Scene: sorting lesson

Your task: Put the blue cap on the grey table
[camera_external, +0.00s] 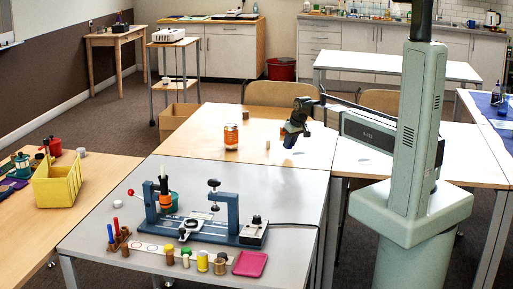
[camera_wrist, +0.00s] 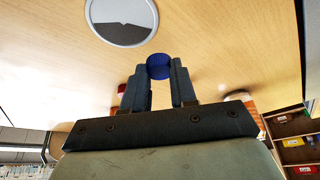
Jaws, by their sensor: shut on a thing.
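The blue cap (camera_wrist: 159,66) is between the two fingertips of my gripper (camera_wrist: 159,85) in the wrist view, and the fingers are shut on it. In the external view my gripper (camera_external: 293,135) hangs over the wooden table, behind the far edge of the grey table (camera_external: 275,190). The cap is hard to tell from the dark fingers there. Pale wood lies behind the cap in the wrist view. The grey table carries a teal-blue bench device (camera_external: 200,227) and many small items, mostly along its front and left.
An orange can (camera_external: 231,137) and a small pale cylinder (camera_external: 267,146) stand on the wooden table (camera_external: 205,135), left of my gripper. The grey table's far right part is clear. A yellow bin (camera_external: 57,181) stands on the left table.

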